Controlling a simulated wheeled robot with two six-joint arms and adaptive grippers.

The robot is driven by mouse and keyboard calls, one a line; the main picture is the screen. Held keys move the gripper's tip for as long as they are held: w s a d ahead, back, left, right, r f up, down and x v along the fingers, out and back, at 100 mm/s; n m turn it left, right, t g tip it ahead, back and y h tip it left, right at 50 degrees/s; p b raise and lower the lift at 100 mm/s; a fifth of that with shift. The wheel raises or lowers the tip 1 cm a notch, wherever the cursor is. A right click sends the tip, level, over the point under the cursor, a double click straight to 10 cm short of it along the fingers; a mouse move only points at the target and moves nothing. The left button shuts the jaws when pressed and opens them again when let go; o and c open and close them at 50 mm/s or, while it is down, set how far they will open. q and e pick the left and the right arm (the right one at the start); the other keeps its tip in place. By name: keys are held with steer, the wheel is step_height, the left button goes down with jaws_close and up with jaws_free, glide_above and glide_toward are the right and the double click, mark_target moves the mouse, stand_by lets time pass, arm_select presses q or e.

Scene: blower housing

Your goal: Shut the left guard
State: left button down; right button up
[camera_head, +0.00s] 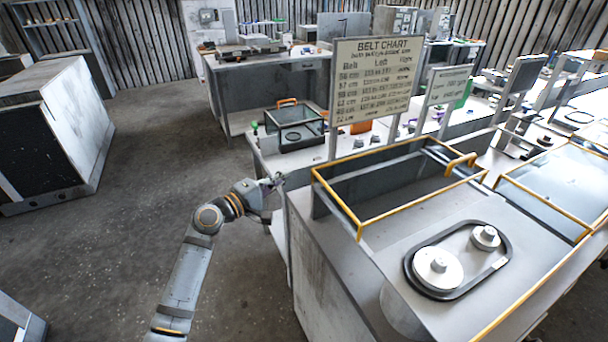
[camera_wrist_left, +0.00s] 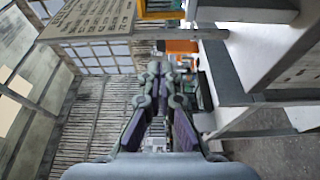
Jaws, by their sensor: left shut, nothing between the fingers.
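The left guard (camera_head: 361,224) is a yellow-edged frame with a clear, greyish panel, on the near blower housing (camera_head: 330,270). It appears raised at the back of the housing top, with a yellow handle (camera_head: 460,161) at its right end. The pulleys and black belt in front of it are uncovered. My left gripper (camera_head: 277,179) is left of the housing and apart from the guard. Its fingers are together and empty, as the left wrist view also shows (camera_wrist_left: 159,70). My right gripper is not in view.
A belt chart board (camera_head: 375,75) stands behind the guard. A second yellow-edged guard (camera_head: 548,190) is at the right. A side bench with a glass box (camera_head: 295,130) is behind my left gripper.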

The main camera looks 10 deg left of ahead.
arm_select(q)
steer(key=w+d+p, duration=0.1)
steer(key=d+p, duration=0.2)
steer(key=d, duration=0.3)
steer(key=shift+w, duration=0.15)
steer(key=shift+w+f, duration=0.1)
steer(key=shift+w, duration=0.05)
